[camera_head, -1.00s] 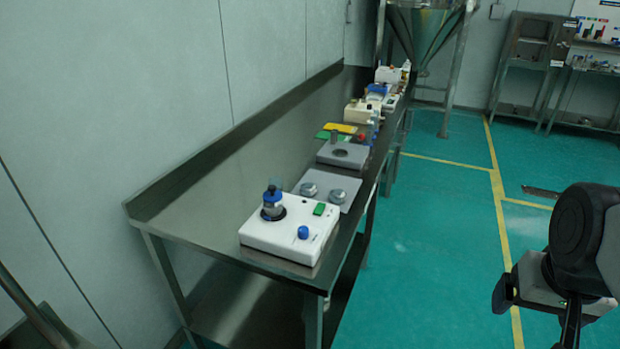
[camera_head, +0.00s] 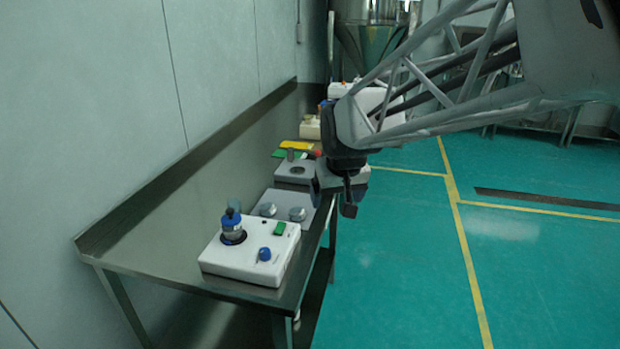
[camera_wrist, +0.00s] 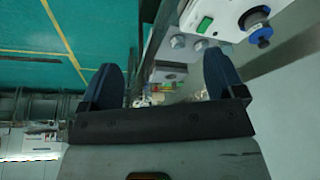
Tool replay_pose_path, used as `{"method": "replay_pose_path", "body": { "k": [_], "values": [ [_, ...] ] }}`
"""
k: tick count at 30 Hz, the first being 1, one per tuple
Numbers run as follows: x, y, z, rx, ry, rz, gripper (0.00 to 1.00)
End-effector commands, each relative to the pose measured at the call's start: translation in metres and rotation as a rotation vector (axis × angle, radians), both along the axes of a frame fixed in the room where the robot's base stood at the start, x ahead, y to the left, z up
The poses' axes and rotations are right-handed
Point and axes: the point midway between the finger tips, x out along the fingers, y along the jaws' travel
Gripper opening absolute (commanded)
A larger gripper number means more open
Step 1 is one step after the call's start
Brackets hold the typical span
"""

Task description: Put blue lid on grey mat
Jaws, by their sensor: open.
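The blue lid (camera_head: 231,217) sits on a small clear jar standing upright in a dark ring on a white device at the table's near end. The lid also shows at the upper right of the wrist view (camera_wrist: 262,34). My gripper (camera_head: 337,200) is open and empty, to the right of the mat and apart from the lid. Its two fingers stand wide apart in the wrist view (camera_wrist: 163,80).
The white device (camera_head: 240,263) has a green switch (camera_head: 279,228) and a blue knob (camera_head: 265,254). A grey block (camera_head: 297,171) with a round recess stands behind the mat, with yellow and green items beyond. The bare tabletop lies left, along a raised back edge.

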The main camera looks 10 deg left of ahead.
Motion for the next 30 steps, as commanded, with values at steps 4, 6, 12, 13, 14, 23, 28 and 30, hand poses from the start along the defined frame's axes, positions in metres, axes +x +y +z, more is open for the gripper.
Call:
{"method": "replay_pose_path", "body": {
  "k": [4, 6, 12, 13, 14, 23, 28, 30],
  "values": [
    [0.019, 0.06, -0.012, 0.006, -0.008, 0.07, 0.88],
    [0.026, 0.088, -0.018, 0.009, -0.015, 0.101, 0.88],
    [0.037, 0.171, -0.039, 0.02, -0.029, 0.191, 0.88],
    [0.038, 0.183, -0.042, 0.021, -0.031, 0.202, 0.88],
    [0.039, 0.195, -0.045, 0.024, -0.034, 0.215, 0.88],
    [0.038, 0.269, -0.068, 0.034, -0.048, 0.292, 0.88],
    [0.037, 0.278, -0.07, 0.036, -0.05, 0.299, 0.88],
    [0.037, 0.278, -0.07, 0.036, -0.05, 0.299, 0.88]
  ]
}}
